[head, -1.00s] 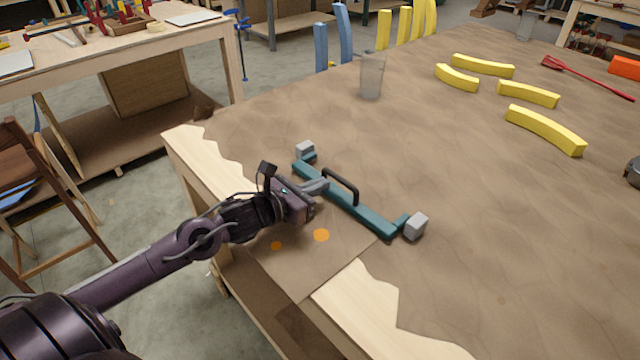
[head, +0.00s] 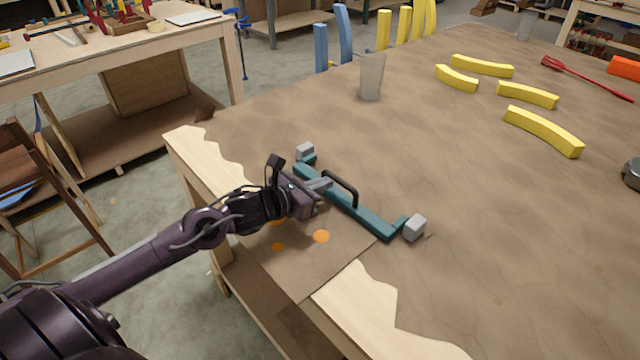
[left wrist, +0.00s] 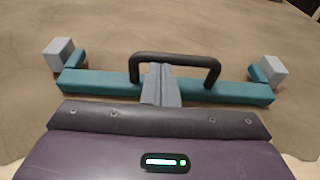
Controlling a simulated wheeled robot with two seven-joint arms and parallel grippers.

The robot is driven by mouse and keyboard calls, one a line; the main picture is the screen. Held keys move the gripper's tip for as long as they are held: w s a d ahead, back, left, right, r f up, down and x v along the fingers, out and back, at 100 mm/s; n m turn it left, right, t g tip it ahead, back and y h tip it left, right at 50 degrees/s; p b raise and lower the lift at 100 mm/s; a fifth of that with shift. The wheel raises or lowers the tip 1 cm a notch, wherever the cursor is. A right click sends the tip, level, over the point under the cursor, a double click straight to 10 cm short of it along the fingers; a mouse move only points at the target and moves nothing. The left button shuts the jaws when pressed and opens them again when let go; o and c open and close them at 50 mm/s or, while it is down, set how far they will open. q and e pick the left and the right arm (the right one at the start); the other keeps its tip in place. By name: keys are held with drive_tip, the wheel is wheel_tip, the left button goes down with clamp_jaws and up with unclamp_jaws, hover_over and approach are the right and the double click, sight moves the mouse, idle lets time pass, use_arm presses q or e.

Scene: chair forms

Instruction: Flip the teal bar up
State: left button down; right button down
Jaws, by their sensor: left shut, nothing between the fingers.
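The teal bar (head: 374,220) lies low over the brown table covering, with a grey block at each end and a black handle (head: 341,186) on it. In the left wrist view the bar (left wrist: 102,84) runs across the picture, and the black handle (left wrist: 198,60) arches over its middle. My left gripper (head: 328,184) is at the bar's near side, its fingers shut and empty. In the left wrist view the fingers (left wrist: 158,72) reach over the bar to the handle's left part. Whether they touch it I cannot tell. My right gripper is not in view.
A clear cup (head: 371,77) stands beyond the bar. Several yellow curved pieces (head: 543,130) lie at the right, with a red tool (head: 585,77) behind them. Orange dots (head: 321,236) mark the covering in front of the bar. The covering right of the bar is clear.

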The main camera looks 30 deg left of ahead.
sight(333, 175)
use_arm(q)
drive_tip(key=shift+w+r+g+y+p, duration=0.2)
drive_tip(key=shift+r+g+p, duration=0.35)
drive_tip(key=shift+p, duration=0.25)
drive_tip(key=shift+w+r+g+y+p, duration=0.1)
drive_tip(key=shift+w+r+g+p, duration=0.2)
drive_tip(key=shift+r+p, duration=0.4)
drive_tip(key=w+r+g+p, duration=0.1)
drive_tip(key=g+p, duration=0.1)
drive_tip(key=p, duration=0.1)
drive_tip(key=w+d+r+g+y+p, duration=0.1)
drive_tip(key=g+p, duration=0.1)
drive_tip(key=p, duration=0.2)
drive_tip(key=shift+w+r, duration=0.15)
drive_tip(key=shift+r, duration=0.1)
drive_tip(key=shift+w+d+r+g+y+p, duration=0.1)
drive_tip(key=shift+w+d+g+y+p, duration=0.15)
drive_tip(key=shift+w+g+y+p, duration=0.25)
drive_tip(key=shift+w+d+g+p, duration=0.15)
drive_tip(key=shift+w+g+p, duration=0.2)
drive_tip(key=shift+g+p, duration=0.25)
drive_tip(key=w+d+b, duration=0.2)
drive_tip(key=w+b, duration=0.4)
drive_tip(key=w, duration=0.2)
drive_tip(key=shift+d+f+b, duration=0.3)
drive_tip(key=shift+d+f, duration=0.05)
drive_tip(key=shift+f, duration=0.1)
drive_tip(key=shift+s+a+g, duration=0.1)
drive_tip(key=shift+s+g, duration=0.1)
drive_tip(key=shift+g, duration=0.05)
